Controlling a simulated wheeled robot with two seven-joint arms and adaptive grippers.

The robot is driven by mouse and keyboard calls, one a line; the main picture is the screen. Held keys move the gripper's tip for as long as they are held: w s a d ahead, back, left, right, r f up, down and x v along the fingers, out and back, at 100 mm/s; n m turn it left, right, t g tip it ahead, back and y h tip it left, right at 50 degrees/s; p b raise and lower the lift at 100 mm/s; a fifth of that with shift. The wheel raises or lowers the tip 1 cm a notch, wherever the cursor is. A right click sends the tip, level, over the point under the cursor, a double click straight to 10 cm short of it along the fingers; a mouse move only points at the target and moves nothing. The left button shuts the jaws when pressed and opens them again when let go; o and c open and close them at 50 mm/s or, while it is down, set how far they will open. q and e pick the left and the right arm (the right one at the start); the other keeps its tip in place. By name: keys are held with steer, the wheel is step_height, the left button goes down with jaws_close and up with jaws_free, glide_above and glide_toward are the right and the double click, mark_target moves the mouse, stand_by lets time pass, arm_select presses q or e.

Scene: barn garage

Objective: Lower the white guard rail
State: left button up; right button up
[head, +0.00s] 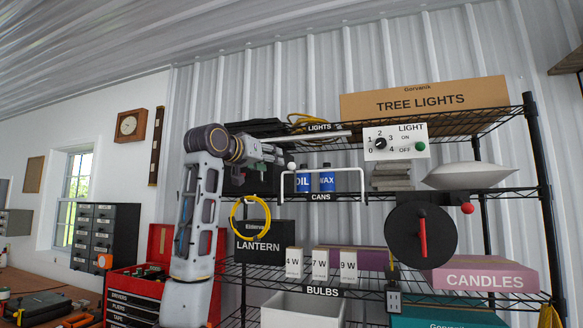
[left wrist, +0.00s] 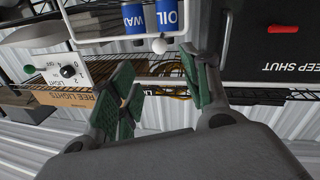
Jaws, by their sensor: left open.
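The white guard rail (head: 330,170) is a thin upright frame along the front of the CANS shelf, and a white ball knob (head: 291,165) sits at its top left corner. Blue OIL (head: 303,182) and WAX (head: 327,182) cans stand behind it. My left gripper (head: 276,157) is open and empty just left of the knob. In the left wrist view, the picture is turned over; the rail (left wrist: 100,42) crosses the top, and the knob (left wrist: 160,46) shows beyond and between my open green fingertips (left wrist: 160,78), apart from them. My right gripper is out of view.
A LIGHT dial panel (head: 395,142) hangs right of the rail. A black disc with a red handle (head: 422,237) is lower right. A yellow cable loop (head: 240,222) and a LANTERN box (head: 262,240) are below my gripper. A wire shelf (head: 350,143) runs just above.

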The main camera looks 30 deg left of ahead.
mark_target(289, 165)
arm_select(q)
steer(key=shift+w, duration=0.1)
steer(key=w+p, duration=0.2)
steer(key=w, duration=0.3)
steer(key=w+p, duration=0.2)
steer(key=w, duration=0.4)
steer(key=shift+w+a+r+p, duration=0.1)
steer(key=shift+w+a+p, duration=0.1)
steer(key=shift+w+p, duration=0.45)
steer(key=shift+w, duration=0.65)
jaws_close()
